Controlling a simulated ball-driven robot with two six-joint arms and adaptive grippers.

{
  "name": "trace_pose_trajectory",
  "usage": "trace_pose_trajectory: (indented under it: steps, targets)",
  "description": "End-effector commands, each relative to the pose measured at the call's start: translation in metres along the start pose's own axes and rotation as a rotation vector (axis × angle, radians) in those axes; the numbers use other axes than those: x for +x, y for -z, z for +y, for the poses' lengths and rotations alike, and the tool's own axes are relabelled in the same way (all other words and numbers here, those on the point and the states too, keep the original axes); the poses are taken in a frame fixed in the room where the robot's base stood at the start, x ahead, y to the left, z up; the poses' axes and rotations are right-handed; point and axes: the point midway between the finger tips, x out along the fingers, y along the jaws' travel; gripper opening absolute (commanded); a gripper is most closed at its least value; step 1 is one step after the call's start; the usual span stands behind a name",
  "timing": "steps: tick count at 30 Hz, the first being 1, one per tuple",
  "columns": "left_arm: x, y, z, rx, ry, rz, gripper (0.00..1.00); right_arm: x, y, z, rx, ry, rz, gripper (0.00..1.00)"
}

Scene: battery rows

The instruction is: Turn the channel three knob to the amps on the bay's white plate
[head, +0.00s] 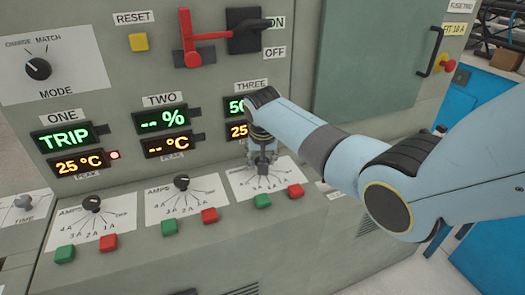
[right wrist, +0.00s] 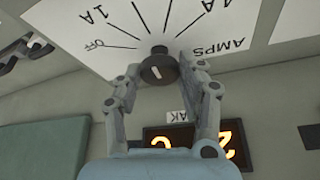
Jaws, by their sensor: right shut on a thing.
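The channel three knob (right wrist: 158,69) is a small dark round knob on a white dial plate (head: 285,176). In the right wrist view it sits between the two fingertips of my right gripper (right wrist: 159,75), which is shut on it. A pale mark shows on the knob; I cannot tell which scale line it meets. The dial carries OFF, 1 A and AMPS lettering, upside down in that view. In the head view my right gripper (head: 263,158) hides most of the knob. A white plate (head: 461,6) at the top right has lettering too small to read surely. My left gripper is not in view.
Knobs for channel one (head: 92,203) and channel two (head: 182,181) stand to the left. Green (head: 262,201) and red (head: 296,191) buttons sit just below the channel three dial. A red lever (head: 190,45) stands above. A yellow label (head: 454,29) reads FIT 10 A.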

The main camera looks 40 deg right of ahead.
Motion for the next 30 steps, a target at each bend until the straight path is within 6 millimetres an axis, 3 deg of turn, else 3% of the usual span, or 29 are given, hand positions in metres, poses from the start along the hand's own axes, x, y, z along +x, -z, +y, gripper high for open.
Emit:
trace_pose_trajectory:
  steps: [15,30]
  targets:
    - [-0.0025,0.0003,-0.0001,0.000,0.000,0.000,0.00,-0.0003,0.0020,-0.0026,0.345,-0.140,0.003,0.07]
    - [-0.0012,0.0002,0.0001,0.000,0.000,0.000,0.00,-0.0006,0.0025,-0.0024,0.429,-0.175,0.003,0.07]
